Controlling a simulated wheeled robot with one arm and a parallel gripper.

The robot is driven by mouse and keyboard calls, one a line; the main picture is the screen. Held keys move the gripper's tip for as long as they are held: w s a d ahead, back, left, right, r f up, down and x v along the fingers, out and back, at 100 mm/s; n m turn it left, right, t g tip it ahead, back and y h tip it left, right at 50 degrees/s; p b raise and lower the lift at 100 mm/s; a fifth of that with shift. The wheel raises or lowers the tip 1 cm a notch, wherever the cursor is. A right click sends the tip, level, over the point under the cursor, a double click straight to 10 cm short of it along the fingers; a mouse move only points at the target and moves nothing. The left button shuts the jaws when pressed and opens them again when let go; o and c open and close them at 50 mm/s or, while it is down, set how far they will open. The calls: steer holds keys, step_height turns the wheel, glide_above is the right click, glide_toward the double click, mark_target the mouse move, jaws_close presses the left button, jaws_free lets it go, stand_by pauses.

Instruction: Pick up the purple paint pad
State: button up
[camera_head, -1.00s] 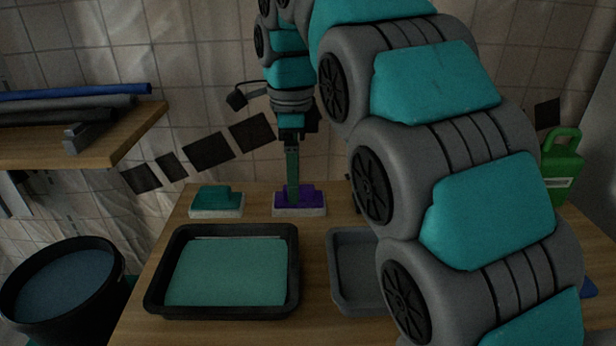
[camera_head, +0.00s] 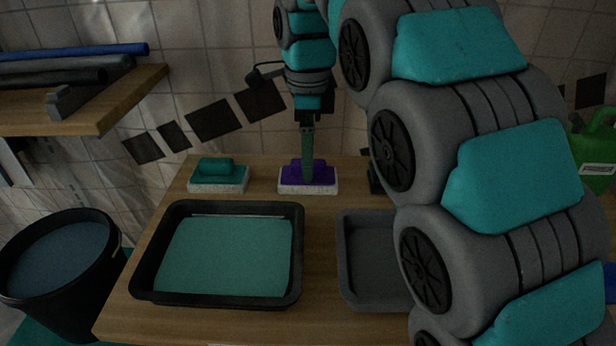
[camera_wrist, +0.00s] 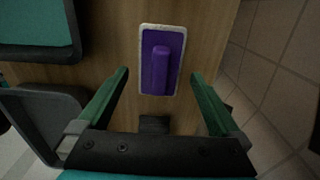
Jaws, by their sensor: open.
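The purple paint pad (camera_head: 326,174) lies on the wooden table near its back edge, with a purple handle on top and a pale pad below. It also shows in the wrist view (camera_wrist: 176,85), ahead of and between the green fingers. My gripper (camera_head: 308,178) points down over the pad in the head view and hides part of its handle. In the wrist view my gripper (camera_wrist: 160,75) is open and empty, with a finger to each side of the handle. The head view does not show the height left between fingertips and pad.
A teal paint pad (camera_head: 217,174) lies left of the purple one. A black tray with teal paint (camera_head: 147,270) and a grey tray (camera_head: 347,265) stand in front. A black bucket (camera_head: 105,262) stands left, a green can (camera_head: 592,155) right. A tiled wall is behind.

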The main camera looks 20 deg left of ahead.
steer(key=shift+f, duration=1.4)
steer(key=c, duration=1.2)
